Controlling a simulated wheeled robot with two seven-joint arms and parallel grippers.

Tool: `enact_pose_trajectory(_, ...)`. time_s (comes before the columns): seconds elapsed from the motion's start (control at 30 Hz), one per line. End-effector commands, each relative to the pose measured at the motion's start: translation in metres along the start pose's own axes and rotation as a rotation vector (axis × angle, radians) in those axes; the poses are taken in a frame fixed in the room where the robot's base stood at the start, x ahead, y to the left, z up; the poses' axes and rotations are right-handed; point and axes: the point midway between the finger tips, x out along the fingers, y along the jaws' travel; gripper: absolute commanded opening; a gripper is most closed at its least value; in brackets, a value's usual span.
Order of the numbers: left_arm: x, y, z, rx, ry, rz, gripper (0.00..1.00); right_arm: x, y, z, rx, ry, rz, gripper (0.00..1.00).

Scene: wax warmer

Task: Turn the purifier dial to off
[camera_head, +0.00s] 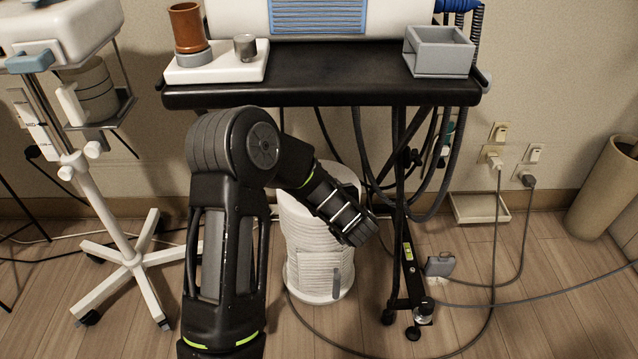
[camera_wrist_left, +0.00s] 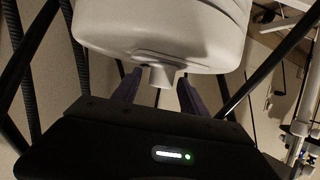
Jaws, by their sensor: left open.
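The purifier (camera_head: 318,262) is a white ribbed cylinder standing on the floor below the black cart. A pale dial (camera_wrist_left: 161,75) sticks out from its white body (camera_wrist_left: 165,32) in the left wrist view. My left gripper (camera_wrist_left: 160,84) is open, with one dark finger on each side of the dial. Whether the fingers touch the dial I cannot tell. In the head view my left gripper (camera_head: 358,230) is against the upper right part of the purifier, and it hides the dial. My right gripper is not in view.
The black cart (camera_head: 330,92) stands over the purifier, with cables and a cart leg (camera_head: 402,250) close to my gripper's right. A white wheeled stand (camera_head: 125,250) is at left. Power cords (camera_head: 494,250) run across the floor at right. A beige bin (camera_head: 605,190) stands far right.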

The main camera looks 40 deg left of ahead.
Motion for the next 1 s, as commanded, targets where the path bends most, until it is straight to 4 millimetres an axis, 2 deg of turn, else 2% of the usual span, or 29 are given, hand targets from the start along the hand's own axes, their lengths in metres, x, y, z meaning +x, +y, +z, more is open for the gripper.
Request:
enact_pose_trajectory(0.3,-0.049,0.001,-0.004,0.001,0.0,0.003,0.51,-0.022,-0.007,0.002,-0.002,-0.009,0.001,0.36)
enact_pose_trajectory(0.5,-0.071,0.0,-0.001,0.0,-0.001,0.001,0.51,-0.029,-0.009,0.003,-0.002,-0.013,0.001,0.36)
enact_pose_trajectory(1.0,-0.073,0.0,0.0,-0.001,0.001,0.0,0.51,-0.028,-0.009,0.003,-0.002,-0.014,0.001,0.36)
